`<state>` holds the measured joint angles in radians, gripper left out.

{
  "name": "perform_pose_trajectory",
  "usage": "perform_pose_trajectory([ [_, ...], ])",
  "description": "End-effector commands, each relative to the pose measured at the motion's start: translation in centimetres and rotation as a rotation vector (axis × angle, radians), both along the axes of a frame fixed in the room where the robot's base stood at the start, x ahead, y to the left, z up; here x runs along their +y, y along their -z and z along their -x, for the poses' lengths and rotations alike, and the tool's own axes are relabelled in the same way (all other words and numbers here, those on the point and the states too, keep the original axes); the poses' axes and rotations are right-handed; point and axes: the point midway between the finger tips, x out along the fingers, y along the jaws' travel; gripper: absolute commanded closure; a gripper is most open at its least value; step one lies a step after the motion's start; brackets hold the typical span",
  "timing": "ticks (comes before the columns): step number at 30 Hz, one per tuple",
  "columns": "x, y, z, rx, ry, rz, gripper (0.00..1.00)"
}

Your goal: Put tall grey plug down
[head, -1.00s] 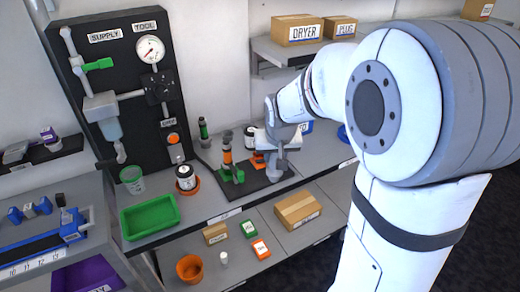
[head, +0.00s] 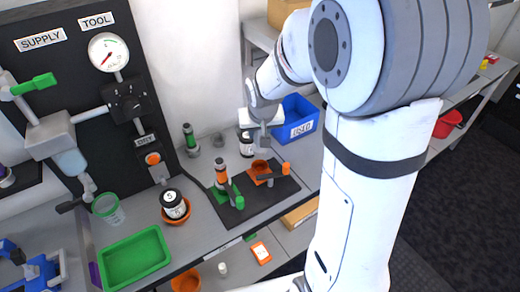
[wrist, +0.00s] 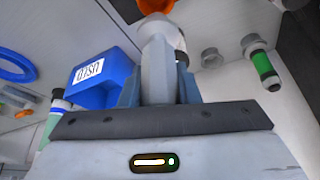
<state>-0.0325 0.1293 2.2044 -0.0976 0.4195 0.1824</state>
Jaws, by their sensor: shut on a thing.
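My gripper (head: 264,137) is shut on the tall grey plug and holds it above the bench, behind the dark mat (head: 262,207). In the wrist view the plug (wrist: 157,60) is a pale grey upright cylinder between the two blue-grey fingers (wrist: 157,88). Its far end runs to the top of the picture, where something orange shows. In the head view the plug is hard to tell from the gripper. I cannot tell whether it touches anything. A black jar with a white label (head: 246,143) stands just left of the gripper.
A blue USED bin (head: 300,135) stands right of the gripper. The mat carries a green holder (head: 231,194) with an orange-black cylinder and an orange fixture (head: 258,170). A green-banded cylinder (head: 190,140) and small grey piece (head: 218,139) stand at the back. A green tray (head: 135,258) is front left.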

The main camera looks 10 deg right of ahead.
Motion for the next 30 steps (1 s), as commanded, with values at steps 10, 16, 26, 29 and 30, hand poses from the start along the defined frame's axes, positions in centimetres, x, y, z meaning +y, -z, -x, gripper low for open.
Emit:
perform_pose_trajectory([
  [10, -0.1, 4.5, 0.1, 0.004, 0.004, 0.000, 0.96],
  [16, -0.2, 6.1, 0.0, 0.000, 0.005, -0.001, 0.96],
  [26, -0.2, 6.1, 0.0, -0.001, 0.006, -0.001, 0.63],
  [29, -0.2, 6.1, 0.0, -0.001, 0.006, -0.001, 0.54],
  [30, -0.2, 6.1, 0.0, -0.001, 0.006, -0.001, 0.51],
])
